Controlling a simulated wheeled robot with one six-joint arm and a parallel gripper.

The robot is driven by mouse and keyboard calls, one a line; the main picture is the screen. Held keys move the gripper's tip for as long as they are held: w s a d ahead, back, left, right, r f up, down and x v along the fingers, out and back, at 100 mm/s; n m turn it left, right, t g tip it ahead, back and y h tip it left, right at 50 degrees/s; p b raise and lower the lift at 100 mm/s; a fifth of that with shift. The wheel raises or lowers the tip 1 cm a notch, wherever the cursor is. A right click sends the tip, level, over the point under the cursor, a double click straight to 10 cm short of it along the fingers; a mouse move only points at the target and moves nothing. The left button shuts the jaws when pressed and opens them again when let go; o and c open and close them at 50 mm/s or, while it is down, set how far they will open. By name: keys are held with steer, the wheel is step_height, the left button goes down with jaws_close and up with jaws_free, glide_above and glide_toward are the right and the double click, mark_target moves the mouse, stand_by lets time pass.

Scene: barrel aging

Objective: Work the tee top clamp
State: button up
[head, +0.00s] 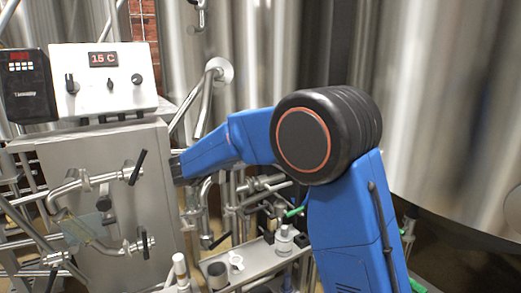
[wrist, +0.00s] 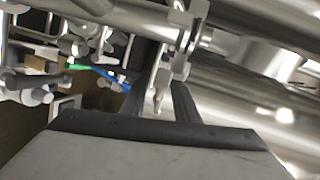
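In the wrist view, my gripper (wrist: 166,82) shows as two dark fingers pointing up the picture with a gap between them. A small pale metal piece (wrist: 159,92) shows in that gap, and I see no clear contact with either finger. A pale metal clamp-like fitting (wrist: 184,38) on steel piping lies just past the fingertips. It looks like the tee clamp, but I cannot be sure. In the head view, my blue arm reaches left to the steel cabinet's right edge, and the fingers and the clamp cannot be made out.
A steel cabinet (head: 105,215) with valves and a control box (head: 104,80) reading 15 C stands at left. A bent steel pipe (head: 205,100) rises beside my arm. A steel bench (head: 262,259) with small fittings stands below. Large steel tanks (head: 440,110) fill the right and back.

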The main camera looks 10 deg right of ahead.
steer(key=v, duration=0.4)
stand_by(0.4)
